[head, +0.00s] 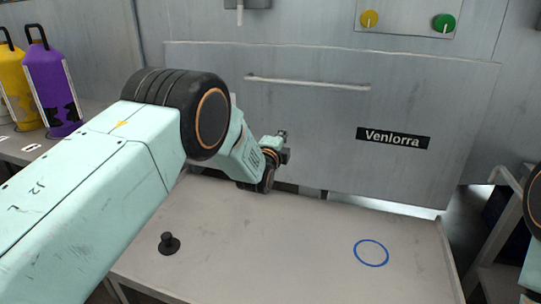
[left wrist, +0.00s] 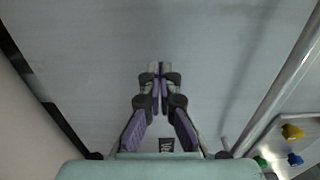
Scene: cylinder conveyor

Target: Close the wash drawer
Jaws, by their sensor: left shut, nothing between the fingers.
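The wash drawer has a broad grey metal front (head: 330,130) with a long bar handle (head: 307,83) and a black "Venlorra" label (head: 393,138). My left gripper (head: 284,147) is in front of its lower middle part, below the handle and left of the label. In the left wrist view the gripper's fingers (left wrist: 157,72) are together, with nothing between them, and point at a plain grey surface. I cannot tell whether the fingertips touch it, nor how far the drawer stands out. My right gripper is not in view; only part of that arm shows at the right edge.
A pale table (head: 290,230) lies below the drawer front, with a black knob-like piece (head: 169,243) and a blue ring mark (head: 371,253). Purple (head: 52,90) and yellow (head: 14,80) bottles stand at the left. A panel (head: 408,16) with yellow and green knobs is above the drawer.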

